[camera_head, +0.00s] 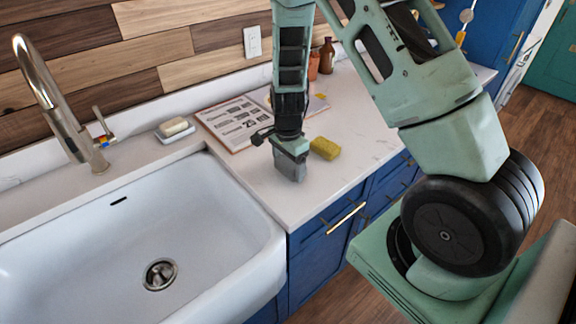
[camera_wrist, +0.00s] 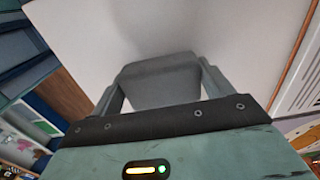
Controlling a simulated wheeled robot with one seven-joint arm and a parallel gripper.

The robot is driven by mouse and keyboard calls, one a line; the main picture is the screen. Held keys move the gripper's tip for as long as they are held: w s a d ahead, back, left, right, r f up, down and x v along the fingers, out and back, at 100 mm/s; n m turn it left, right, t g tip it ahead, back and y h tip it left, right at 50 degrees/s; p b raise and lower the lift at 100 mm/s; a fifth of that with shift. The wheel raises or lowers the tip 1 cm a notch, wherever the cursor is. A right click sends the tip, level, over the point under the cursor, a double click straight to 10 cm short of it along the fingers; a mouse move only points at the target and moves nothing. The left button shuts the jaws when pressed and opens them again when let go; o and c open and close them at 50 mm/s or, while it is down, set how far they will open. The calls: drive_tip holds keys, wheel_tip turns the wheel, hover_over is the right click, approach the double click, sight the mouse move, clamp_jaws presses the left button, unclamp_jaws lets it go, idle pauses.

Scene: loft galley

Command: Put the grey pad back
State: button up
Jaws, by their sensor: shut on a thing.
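The grey pad (camera_head: 288,171) is between the fingers of my gripper (camera_head: 291,155), which points down at the counter right of the sink. In the wrist view the pad (camera_wrist: 160,84) fills the space between the two fingers (camera_wrist: 160,92), with the pale counter behind it. My gripper is shut on the pad. I cannot tell whether the pad's lower edge touches the counter or hangs just above it.
A yellow-green sponge (camera_head: 325,148) lies just right of my gripper. A printed board (camera_head: 237,122) lies behind it. The white sink (camera_head: 70,250) is at left, with a tan bar on a white dish (camera_head: 176,133) at its back rim. Bottles (camera_head: 327,57) stand farther back. Bare counter (camera_head: 350,120) lies beyond the sponge.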

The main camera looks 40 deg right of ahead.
drive_tip(key=shift+f, duration=0.5)
drive_tip(key=shift+f, duration=0.1)
drive_tip(key=shift+f, duration=0.15)
drive_tip(key=o, duration=0.9)
drive_tip(key=shift+r, duration=0.2)
